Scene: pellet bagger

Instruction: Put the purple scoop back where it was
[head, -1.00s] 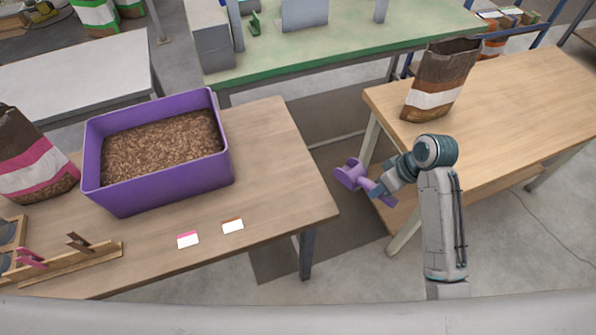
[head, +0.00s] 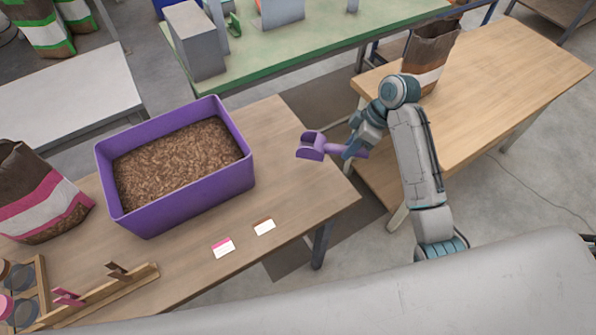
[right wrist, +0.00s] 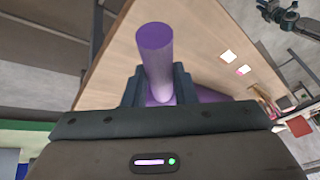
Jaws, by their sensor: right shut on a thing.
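In the right wrist view the jaws are shut on the scoop's round purple handle (right wrist: 157,60). The scoop's bowl points left in the head view, toward the purple bin (head: 185,205). The bin stands on the left table and holds brown pellets (head: 175,160). The scoop is apart from the bin and the table.
Two white cards, one pink-edged (head: 223,247) and one brown-edged (head: 264,227), lie on the left table. A wooden rack (head: 110,290) with clips is at the front left. Filled bags stand at left (head: 40,195) and on the right table (head: 432,50). A gap separates the tables.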

